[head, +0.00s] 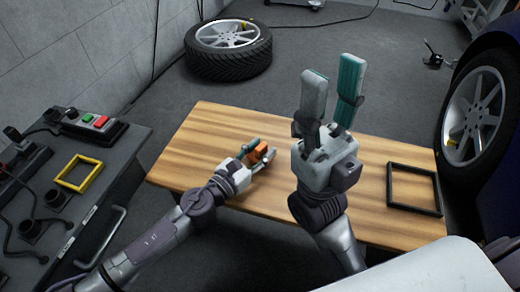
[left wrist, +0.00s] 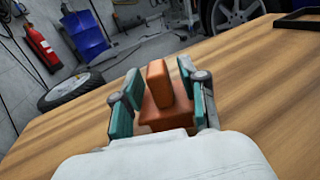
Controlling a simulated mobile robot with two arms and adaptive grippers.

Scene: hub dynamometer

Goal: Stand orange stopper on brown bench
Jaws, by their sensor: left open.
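The left gripper is open. The base's lower front is hidden by my gripper's body. My right gripper (head: 332,92) is raised over the bench, fingers pointing up and apart, empty.
A black square frame (head: 414,189) lies on the bench's right end. A grey cabinet (head: 120,160) with a yellow frame (head: 78,173) and switch boxes stands at left. A tyre (head: 229,50) lies behind, and a car wheel (head: 475,115) is at right. The bench's middle is clear.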

